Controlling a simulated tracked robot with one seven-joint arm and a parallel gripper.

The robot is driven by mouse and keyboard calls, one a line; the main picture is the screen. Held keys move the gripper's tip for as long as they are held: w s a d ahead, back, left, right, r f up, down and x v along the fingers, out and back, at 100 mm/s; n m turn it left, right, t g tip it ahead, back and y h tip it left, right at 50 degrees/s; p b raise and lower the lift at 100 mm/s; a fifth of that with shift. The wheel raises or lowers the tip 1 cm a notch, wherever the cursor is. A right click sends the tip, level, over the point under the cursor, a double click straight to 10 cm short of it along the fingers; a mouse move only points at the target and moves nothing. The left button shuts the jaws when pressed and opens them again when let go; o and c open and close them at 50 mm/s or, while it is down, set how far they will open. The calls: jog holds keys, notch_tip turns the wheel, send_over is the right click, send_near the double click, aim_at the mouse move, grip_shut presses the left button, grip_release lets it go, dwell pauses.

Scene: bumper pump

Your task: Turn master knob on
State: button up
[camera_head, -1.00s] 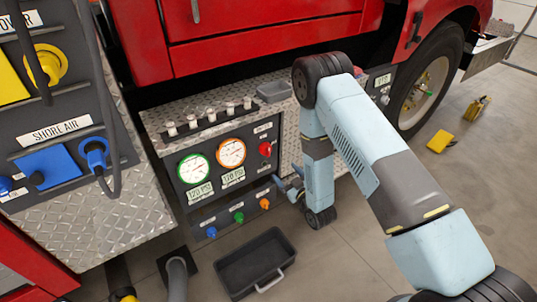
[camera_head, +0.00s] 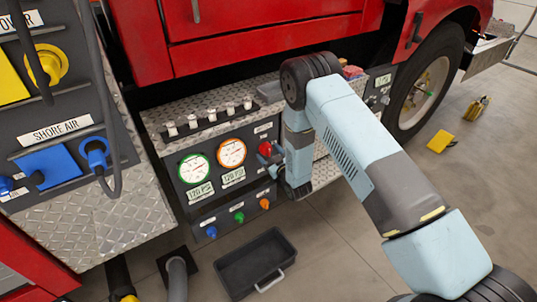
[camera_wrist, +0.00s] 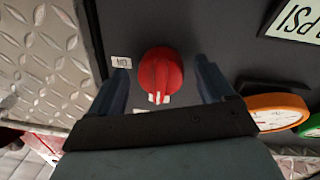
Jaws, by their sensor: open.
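The red master knob (camera_head: 265,149) is on the dark pump panel (camera_head: 204,209), right of the two gauges. In the wrist view the red knob (camera_wrist: 160,74) lies between my two open fingers, with white marks at its lower edge. A small white label (camera_wrist: 121,62) reading something like "ON" sits beside it. My gripper (camera_wrist: 166,84) is open, one finger on each side of the knob, and I cannot tell whether either touches it. In the head view my gripper (camera_head: 272,160) is at the panel's right side, partly hidden by my wrist.
A green-rimmed gauge (camera_head: 195,168) and an orange-rimmed gauge (camera_head: 231,153) are left of the knob. Blue, green and orange knobs sit below. Several white caps line the ledge above. A black bin (camera_head: 256,263) stands on the floor. Diamond plate borders the panel.

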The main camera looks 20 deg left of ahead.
jog(key=shift+w+a, duration=0.1)
jog(key=shift+w, duration=0.05)
jog(key=c, duration=1)
